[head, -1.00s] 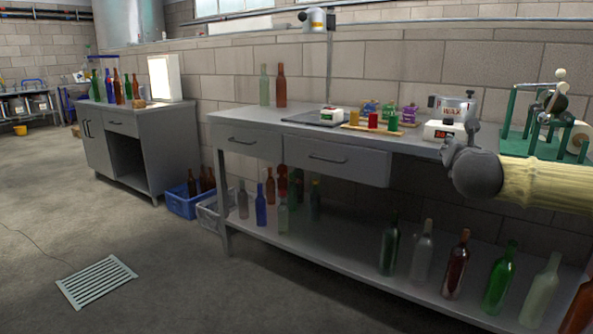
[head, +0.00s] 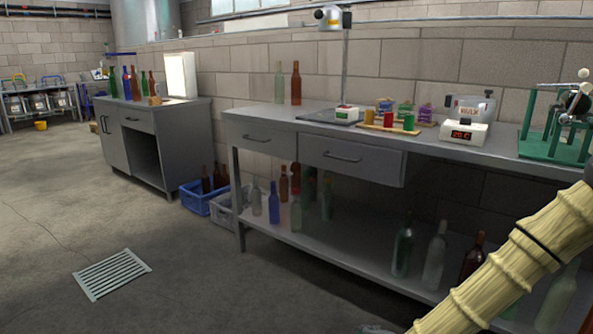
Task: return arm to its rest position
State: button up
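My arm, in a cream ribbed sleeve, crosses the lower right corner of the head view, in front of the workbench (head: 300,235) and its lower shelf. It slants from the right edge down to the bottom edge. My gripper is not in the picture; it lies past the bottom edge or is hidden. Whether it holds anything cannot be seen. The part of the arm in view appears clear of the bench front and the bottles.
On the bench top stand two bottles (head: 295,83), a wax pot (head: 468,118) and a green hand-press (head: 545,145). Several bottles line the lower shelf. A blue crate (head: 200,203) sits left of the bench. The floor at left is open, with a drain grate (head: 111,274).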

jog(key=s+f+n+g, duration=0.5)
jog(key=s+f+n, duration=0.5)
jog(key=s+f, duration=0.75)
jog(key=s+d+f+n+g, duration=0.1)
jog(key=s+n+g, duration=0.15)
jog(key=s, duration=0.35)
jog(key=s+d+f+n+g+h, duration=0.1)
jog(key=s+d+f+n, duration=0.15)
jog(key=s, duration=0.45)
jog(key=s+d+f+n+g, duration=0.1)
jog(key=s+n, duration=0.2)
jog(key=s, duration=0.3)
notch_tip(320, 180, up, 36)
jog(key=p, duration=3.6)
jog(key=shift+w+a+r, duration=0.25)
